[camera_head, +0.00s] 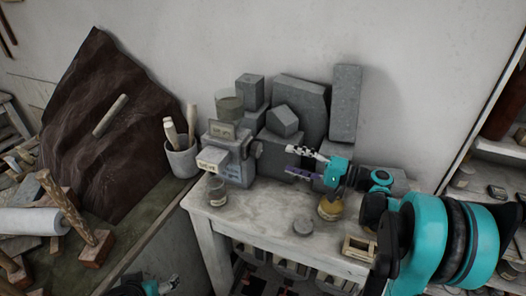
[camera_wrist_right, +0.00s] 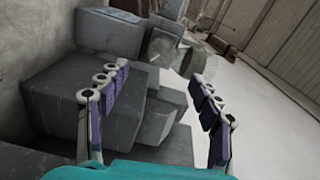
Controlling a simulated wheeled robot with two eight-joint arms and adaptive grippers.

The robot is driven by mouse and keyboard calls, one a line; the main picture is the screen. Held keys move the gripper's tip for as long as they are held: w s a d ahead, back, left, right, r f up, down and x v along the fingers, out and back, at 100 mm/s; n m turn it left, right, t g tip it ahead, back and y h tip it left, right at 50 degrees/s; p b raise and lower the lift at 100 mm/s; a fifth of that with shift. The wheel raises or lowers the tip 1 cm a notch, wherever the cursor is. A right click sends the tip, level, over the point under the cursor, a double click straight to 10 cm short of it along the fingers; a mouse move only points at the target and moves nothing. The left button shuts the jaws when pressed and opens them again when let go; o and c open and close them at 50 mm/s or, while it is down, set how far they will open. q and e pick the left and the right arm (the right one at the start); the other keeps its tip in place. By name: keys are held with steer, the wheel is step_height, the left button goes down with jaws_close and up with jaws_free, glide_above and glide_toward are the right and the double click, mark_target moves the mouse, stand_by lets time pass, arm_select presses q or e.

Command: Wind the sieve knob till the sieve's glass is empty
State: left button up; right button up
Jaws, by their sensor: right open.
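The sieve (camera_head: 228,160) is a grey box on the pale bench with small label plates on its front. Its knob (camera_head: 257,149) is a dark disc on the right side. A cloudy glass (camera_head: 230,105) sits on top; its fill is hard to tell. A small jar (camera_head: 217,194) stands below the front plate. My right gripper (camera_head: 304,162) is open and empty, to the right of the knob and apart from it, fingers pointing left. In the right wrist view the gripper (camera_wrist_right: 160,100) frames grey blocks; the sieve seems to be beyond, unclear. Only a bit of my left arm shows at the bottom edge.
Grey plaster blocks (camera_head: 301,100) stand behind and right of the sieve. A jar with yellowish content (camera_head: 331,208), a grey disc (camera_head: 303,228) and a small wooden frame (camera_head: 358,248) are on the bench. A cup of tools (camera_head: 181,160) stands left of the sieve.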

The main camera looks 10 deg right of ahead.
mark_target(259, 152)
steer(key=w+a+n, duration=0.2)
steer(key=n, duration=0.2)
steer(key=w+a+n, duration=0.2)
steer(key=a+n, duration=0.1)
steer(key=n, duration=0.2)
steer(key=w+a+n, duration=0.2)
steer(key=a+n, duration=0.1)
steer(key=n, duration=0.2)
steer(key=shift+a+f+t+h, duration=0.1)
steer(key=shift+t+h, duration=0.2)
steer(key=shift+t, duration=0.1)
steer(key=c, duration=1.2)
